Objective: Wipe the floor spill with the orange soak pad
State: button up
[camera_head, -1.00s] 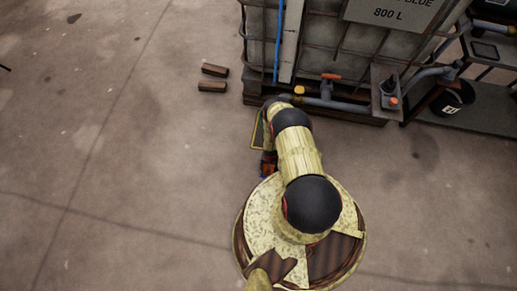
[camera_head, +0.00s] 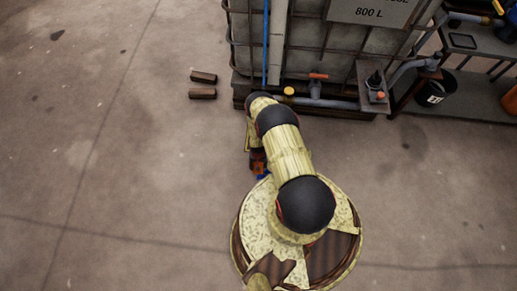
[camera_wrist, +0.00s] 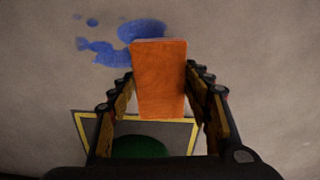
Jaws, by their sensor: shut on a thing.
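In the wrist view, my gripper (camera_wrist: 160,82) is shut on the orange soak pad (camera_wrist: 159,85), a block held between the two fingers. The blue floor spill (camera_wrist: 143,30) lies on the concrete beyond the pad, as a large blotch and smaller ones to its left. The pad overlaps the large blotch in the picture; I cannot tell if it touches the floor. In the head view, my arm hides most of the gripper; small orange and blue patches show just left of the arm.
A dark mat with a yellow border (camera_wrist: 88,122) and a green disc (camera_wrist: 140,147) lie below the fingers. A caged tank (camera_head: 340,45) with a valve and pipe stands beyond the arm. Two brown blocks (camera_head: 203,77) (camera_head: 202,94) lie left of it. The left floor is open.

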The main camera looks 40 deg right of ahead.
jog(key=shift+r+p, duration=0.45)
jog(key=shift+r, duration=0.85)
